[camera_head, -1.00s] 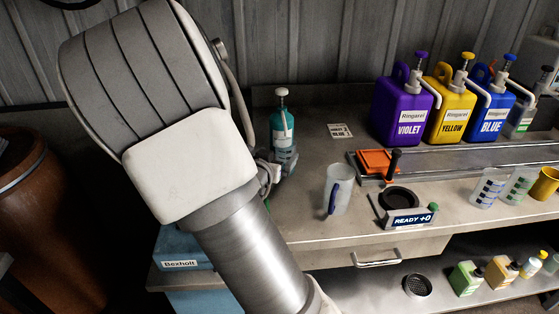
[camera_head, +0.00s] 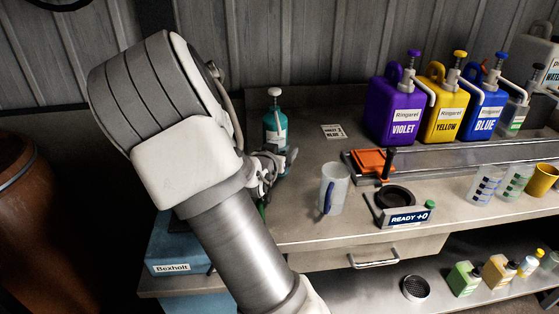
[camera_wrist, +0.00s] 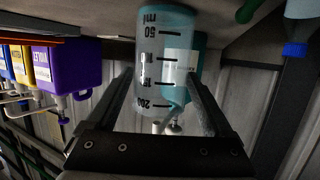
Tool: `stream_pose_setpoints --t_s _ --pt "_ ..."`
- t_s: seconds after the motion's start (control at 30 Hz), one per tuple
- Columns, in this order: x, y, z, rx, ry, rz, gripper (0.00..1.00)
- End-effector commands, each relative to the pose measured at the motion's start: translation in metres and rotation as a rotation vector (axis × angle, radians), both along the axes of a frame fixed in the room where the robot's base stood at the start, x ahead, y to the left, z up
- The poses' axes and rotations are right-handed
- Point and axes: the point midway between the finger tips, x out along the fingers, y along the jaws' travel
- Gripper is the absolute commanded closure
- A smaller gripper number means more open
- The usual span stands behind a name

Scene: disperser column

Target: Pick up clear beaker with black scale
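The clear beaker with the black scale (camera_wrist: 152,72) fills the middle of the wrist view, with dark marks from 50 to 200 ml. My gripper (camera_wrist: 162,78) has its two fingers apart, one on each side of this beaker. Any gap between fingers and wall is too small to judge. In the head view my gripper (camera_head: 268,172) is at the left end of the bench, partly behind my arm, and the beaker cannot be made out there.
A teal pump bottle (camera_head: 276,130) stands close by my gripper, behind the beaker in the wrist view. A clear jug with a blue handle (camera_head: 334,190) stands to the right. Violet (camera_head: 395,110), yellow (camera_head: 446,112) and blue (camera_head: 485,112) dispensers line the back.

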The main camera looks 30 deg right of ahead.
Motion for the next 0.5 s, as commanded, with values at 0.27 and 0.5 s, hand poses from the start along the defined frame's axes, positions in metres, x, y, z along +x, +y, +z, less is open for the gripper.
stream_pose_setpoints --t_s 0.27,0.5 --pt "-0.0001 0.0003 0.0001 0.0 0.0 0.0 0.67" --pt "0.0 0.0003 0.0003 0.001 -0.001 0.0 0.89"
